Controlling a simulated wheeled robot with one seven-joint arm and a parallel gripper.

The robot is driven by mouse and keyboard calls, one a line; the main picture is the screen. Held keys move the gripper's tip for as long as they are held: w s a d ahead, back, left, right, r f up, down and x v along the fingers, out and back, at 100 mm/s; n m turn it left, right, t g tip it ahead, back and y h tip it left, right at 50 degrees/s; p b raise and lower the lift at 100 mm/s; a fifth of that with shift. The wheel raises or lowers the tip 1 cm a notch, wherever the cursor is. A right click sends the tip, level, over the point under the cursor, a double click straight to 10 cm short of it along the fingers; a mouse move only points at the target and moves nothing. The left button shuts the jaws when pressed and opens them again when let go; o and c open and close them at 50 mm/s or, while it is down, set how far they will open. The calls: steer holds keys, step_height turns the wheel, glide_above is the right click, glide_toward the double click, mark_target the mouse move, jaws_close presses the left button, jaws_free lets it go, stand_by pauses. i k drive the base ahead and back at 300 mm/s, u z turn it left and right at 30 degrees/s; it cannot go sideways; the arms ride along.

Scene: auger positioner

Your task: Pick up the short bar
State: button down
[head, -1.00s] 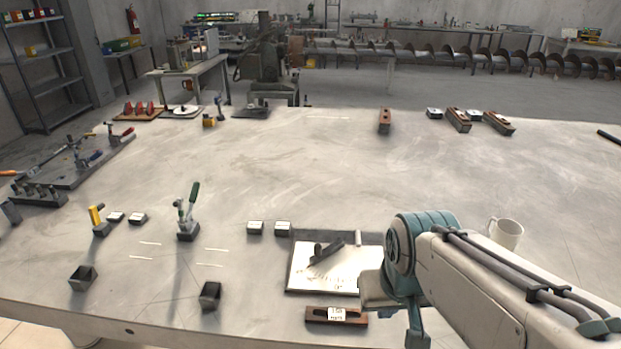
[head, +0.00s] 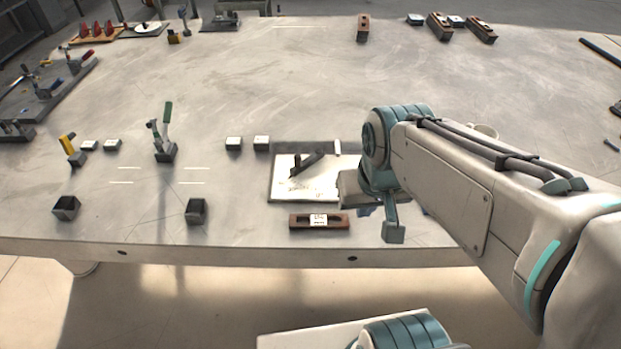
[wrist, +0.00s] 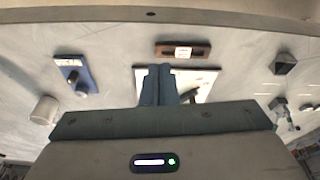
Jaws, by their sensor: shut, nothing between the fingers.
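My gripper (wrist: 158,70) shows in the wrist view with its two blue-grey fingers together and nothing between them. It is over or near the white sheet on a board (wrist: 204,78); its height above it is unclear. A brown slotted bar with a white label (head: 319,221) lies near the table's front edge, in front of the board; it also shows in the wrist view (wrist: 183,50), beyond the fingertips. A dark bar-like piece (head: 306,163) lies on the sheet. I cannot tell for sure which is the short bar.
Open dark boxes (head: 66,208) (head: 197,211) and a green-handled clamp (head: 165,135) stand to the left. More brown bars (head: 363,27) (head: 440,26) lie at the back. A blue board (wrist: 76,74) and a mug (wrist: 44,110) are near my gripper. The table's middle is clear.

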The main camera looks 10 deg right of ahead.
mark_target(317, 221)
steer(key=u, duration=0.05)
steer(key=k, duration=1)
steer(key=z, duration=0.7)
steer(key=i, duration=1.2)
steer(key=u, duration=0.5)
